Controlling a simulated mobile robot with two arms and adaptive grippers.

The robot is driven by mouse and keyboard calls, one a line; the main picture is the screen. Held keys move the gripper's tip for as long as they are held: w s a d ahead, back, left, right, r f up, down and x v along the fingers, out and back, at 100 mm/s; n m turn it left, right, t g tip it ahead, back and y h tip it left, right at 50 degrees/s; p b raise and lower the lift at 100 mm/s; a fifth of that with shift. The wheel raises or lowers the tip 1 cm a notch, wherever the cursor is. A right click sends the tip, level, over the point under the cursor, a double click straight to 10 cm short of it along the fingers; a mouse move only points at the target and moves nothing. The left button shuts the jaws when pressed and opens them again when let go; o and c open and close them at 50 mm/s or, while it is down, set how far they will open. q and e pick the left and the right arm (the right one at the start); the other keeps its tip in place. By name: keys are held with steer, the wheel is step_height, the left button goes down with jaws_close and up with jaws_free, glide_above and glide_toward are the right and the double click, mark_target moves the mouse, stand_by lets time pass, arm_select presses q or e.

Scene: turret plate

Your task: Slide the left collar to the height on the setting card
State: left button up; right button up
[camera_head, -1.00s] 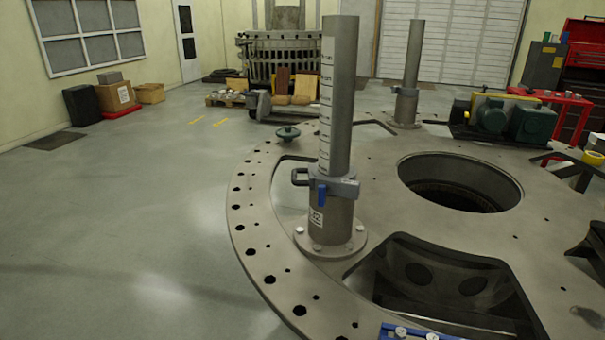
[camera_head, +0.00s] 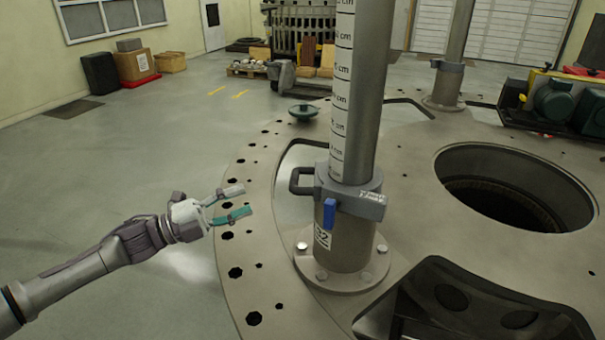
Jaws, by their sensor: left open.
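The left collar (camera_head: 352,195) is a grey clamp ring around the near steel post (camera_head: 370,90). It sits low, at the top of the wider base sleeve (camera_head: 345,248). It has a dark loop handle (camera_head: 301,181) on its left and a blue lever (camera_head: 329,215) in front. A white scale strip with cm marks (camera_head: 342,95) runs up the post above it. My left gripper (camera_head: 244,201) is open and empty, left of the handle and apart from it, its fingers pointing right. I cannot make out a setting card. My right gripper is not in view.
The round turret plate (camera_head: 262,285) has bolt holes along its rim, a large round opening (camera_head: 510,190) and a dark recess (camera_head: 470,300). A second post with a collar (camera_head: 447,65) stands behind. A green knob (camera_head: 303,111) stands on the plate.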

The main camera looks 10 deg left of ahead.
mark_target(295, 177)
arm_select(q)
steer(key=p+x, duration=0.1)
steer(key=x, duration=0.3)
steer(key=p+x, duration=0.1)
steer(key=x, duration=0.3)
steer(key=p+x, duration=0.1)
steer(key=x, duration=0.3)
steer(key=shift+s+r+p, duration=0.15)
steer(key=shift+r+p, duration=0.15)
steer(key=shift+p, duration=0.05)
steer(key=shift+w+d, duration=0.3)
steer(key=shift+d, duration=0.1)
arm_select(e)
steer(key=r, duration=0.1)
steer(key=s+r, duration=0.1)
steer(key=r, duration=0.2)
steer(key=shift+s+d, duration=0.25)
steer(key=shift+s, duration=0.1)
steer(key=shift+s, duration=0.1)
arm_select(q)
steer(key=shift+c, duration=0.7)
steer(key=c, duration=0.5)
jaws_close()
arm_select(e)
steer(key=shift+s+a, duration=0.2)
